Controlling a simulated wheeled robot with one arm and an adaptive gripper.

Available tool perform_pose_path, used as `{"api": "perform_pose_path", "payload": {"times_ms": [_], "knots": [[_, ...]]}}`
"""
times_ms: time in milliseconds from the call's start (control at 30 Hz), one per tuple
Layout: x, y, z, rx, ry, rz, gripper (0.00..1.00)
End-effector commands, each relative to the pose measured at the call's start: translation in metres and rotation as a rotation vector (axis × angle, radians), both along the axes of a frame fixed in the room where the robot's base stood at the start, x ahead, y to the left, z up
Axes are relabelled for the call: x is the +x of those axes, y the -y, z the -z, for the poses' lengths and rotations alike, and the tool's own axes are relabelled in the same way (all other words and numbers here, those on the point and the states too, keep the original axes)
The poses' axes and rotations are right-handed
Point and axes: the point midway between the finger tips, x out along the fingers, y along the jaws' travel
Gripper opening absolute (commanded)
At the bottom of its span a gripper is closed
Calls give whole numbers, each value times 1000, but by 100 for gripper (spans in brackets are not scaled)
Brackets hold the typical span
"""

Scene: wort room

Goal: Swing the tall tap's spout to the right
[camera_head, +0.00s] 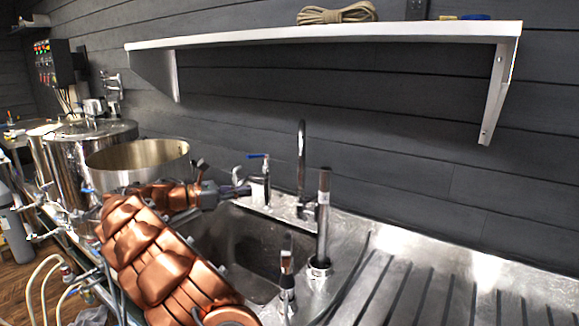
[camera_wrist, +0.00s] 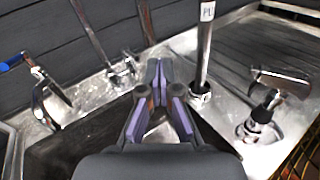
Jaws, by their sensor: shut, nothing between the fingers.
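The tall tap (camera_head: 302,165) is a thin chrome upright with a curved top, at the back edge of the sink in the head view. Its spout seems to face the camera, and its exact heading is hard to tell. Its base and lower upright appear to show in the wrist view (camera_wrist: 122,74), beyond and left of my fingers. My gripper (camera_head: 243,188) is low over the sink's back left in the head view, left of the tall tap and apart from it. In the wrist view my gripper (camera_wrist: 158,70) has its fingers together with nothing between them.
A short tap with a blue lever (camera_head: 260,178) stands close by my gripper. A labelled upright pipe (camera_wrist: 204,50) and a short chrome fitting (camera_wrist: 262,115) stand to the right. The sink basin (camera_head: 250,240) lies below. A white shelf (camera_head: 330,34) hangs above; the drainboard (camera_head: 450,280) is clear.

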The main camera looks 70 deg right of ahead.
Motion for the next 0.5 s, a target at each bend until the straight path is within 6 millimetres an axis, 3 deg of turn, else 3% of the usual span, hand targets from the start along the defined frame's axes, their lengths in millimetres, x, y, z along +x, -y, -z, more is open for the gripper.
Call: {"api": "perform_pose_path", "payload": {"times_ms": [100, 500], "knots": [[4, 19, -8, 13, -65, 0, 0], [-2, 41, -11, 25, -125, -2, 0]]}}
